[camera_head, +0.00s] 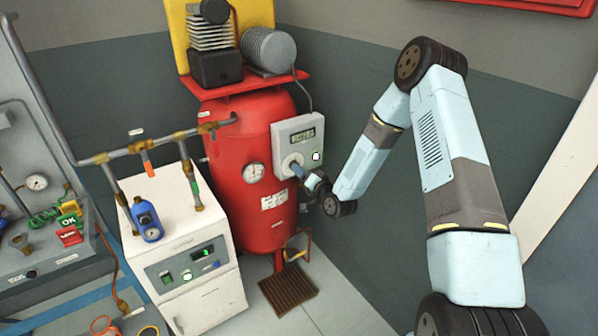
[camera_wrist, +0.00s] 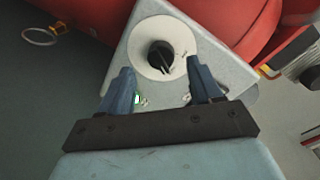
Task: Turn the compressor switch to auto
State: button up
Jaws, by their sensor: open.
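The compressor switch (camera_wrist: 160,56) is a black knob with a pale pointer line, on a round white dial plate (camera_wrist: 143,40). It sits on a grey control box (camera_head: 309,128) with a small display, mounted at the right of the red compressor tank (camera_head: 240,137). Contact with the knob is not visible. Dial labels are not readable.
A white dryer cabinet (camera_head: 178,215) with pipes and a blue bottle-like unit (camera_head: 147,219) stands left of the tank. A round gauge (camera_head: 253,172) is on the tank. A brown floor grate (camera_head: 288,290) lies below. The grey wall is close behind the box.

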jog(key=v, duration=1)
jog(key=shift+s+d, duration=0.1)
jog(key=shift+s, duration=0.05)
jog(key=w+d+r+n+g+h, duration=0.25)
jog(key=d+r+n+h, duration=0.2)
jog(key=r, duration=0.65)
jog(key=s+d+r+g+h, duration=0.1)
jog(key=s+d+r+h, duration=0.1)
jog(key=s+d+r, duration=0.3)
jog(key=s+d+r+g+h, duration=0.2)
jog(key=s+d+r, duration=0.1)
jog(key=r, duration=0.5)
jog(key=s+d+r+g, duration=0.1)
jog(key=s+r, duration=0.3)
jog(key=s, duration=0.5)
jog(key=s+d+r+m+g, duration=0.1)
jog(key=s+r, duration=0.3)
jog(key=s, duration=0.5)
jog(key=s+d+r+g, duration=0.1)
jog(key=s+r, duration=0.3)
jog(key=s, duration=0.6)
jog(key=shift+d+r+h, duration=0.3)
jog(key=shift+d+h, duration=0.05)
jog(key=shift+d, duration=0.25)
